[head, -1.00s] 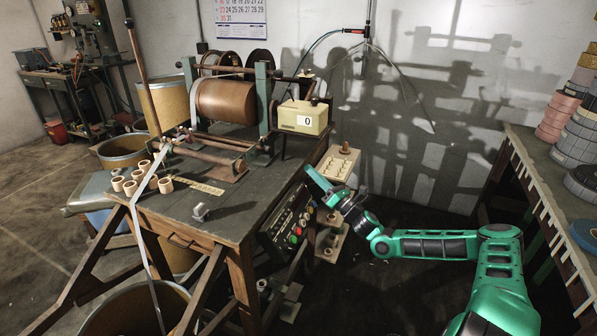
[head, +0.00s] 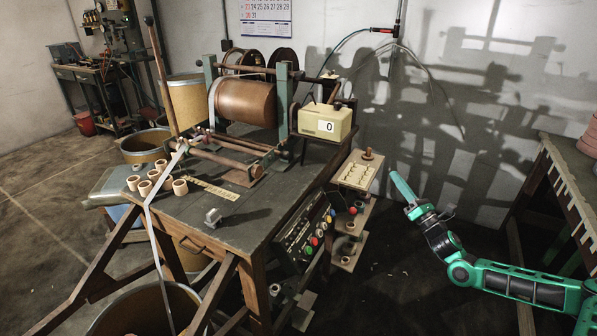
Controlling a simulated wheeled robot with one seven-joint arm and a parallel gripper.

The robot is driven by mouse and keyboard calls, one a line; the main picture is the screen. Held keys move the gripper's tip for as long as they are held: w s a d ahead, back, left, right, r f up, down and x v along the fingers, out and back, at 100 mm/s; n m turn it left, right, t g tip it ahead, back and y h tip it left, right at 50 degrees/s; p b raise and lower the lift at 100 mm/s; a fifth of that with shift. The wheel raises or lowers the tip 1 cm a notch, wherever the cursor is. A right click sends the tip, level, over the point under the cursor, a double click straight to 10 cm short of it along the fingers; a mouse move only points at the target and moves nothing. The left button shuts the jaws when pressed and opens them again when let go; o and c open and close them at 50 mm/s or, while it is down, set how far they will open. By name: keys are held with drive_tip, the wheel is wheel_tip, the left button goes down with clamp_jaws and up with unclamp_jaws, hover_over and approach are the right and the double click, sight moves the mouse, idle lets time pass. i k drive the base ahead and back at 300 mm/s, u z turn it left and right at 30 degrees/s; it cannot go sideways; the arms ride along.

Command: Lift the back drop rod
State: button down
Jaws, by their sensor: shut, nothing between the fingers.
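A long brown rod (head: 161,75) with a dark knob stands tilted at the back left of the winding table (head: 262,219). Horizontal rods (head: 232,143) cross the low frame in front of the copper-coloured drum (head: 245,103). I cannot tell for certain which of these is the back drop rod. My gripper (head: 403,188) is at the right, off the table and beyond its right edge, apart from all the rods. It is shut and empty, seen nearly edge-on.
A cream counter box (head: 326,122) showing 0 sits by the drum. A pegged board (head: 357,171) and a control panel (head: 307,236) are on the table's right side, near my gripper. Several small cups (head: 154,177) stand at the left. Dark floor lies between the table and the right bench (head: 567,180).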

sight(285, 155)
drive_tip(key=k, duration=1.9)
drive_tip(key=u, duration=0.4)
drive_tip(key=i, duration=1.7)
